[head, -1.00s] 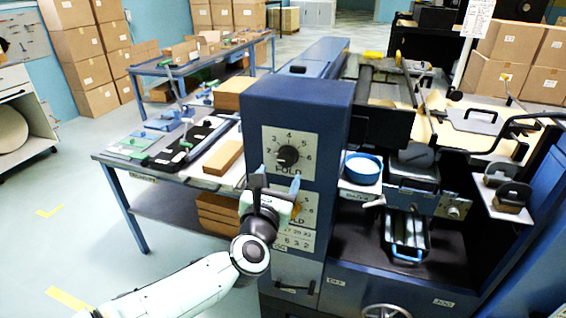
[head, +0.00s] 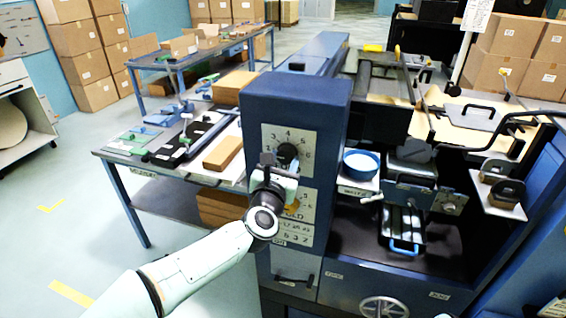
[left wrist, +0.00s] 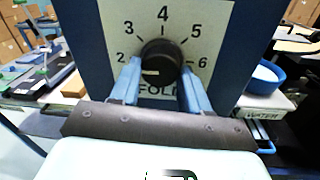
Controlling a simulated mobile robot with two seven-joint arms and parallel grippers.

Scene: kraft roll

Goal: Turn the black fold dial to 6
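The black fold dial (left wrist: 162,60) is on a white plate marked 2 to 6 over the word FOLD. Its white mark points left, near the 2. In the head view the dial (head: 288,151) is on the blue column, partly behind my left gripper (head: 280,163). In the left wrist view the two blue fingers of this gripper (left wrist: 161,72) are apart, with one tip at each lower side of the dial. I cannot tell whether they touch it. My right gripper is in neither view.
A second plate (head: 297,203) sits below the dial, partly hidden by my left arm. A blue round tub (head: 361,166) stands on a shelf to the right of the column. A work table with wood blocks (head: 224,153) is to the left.

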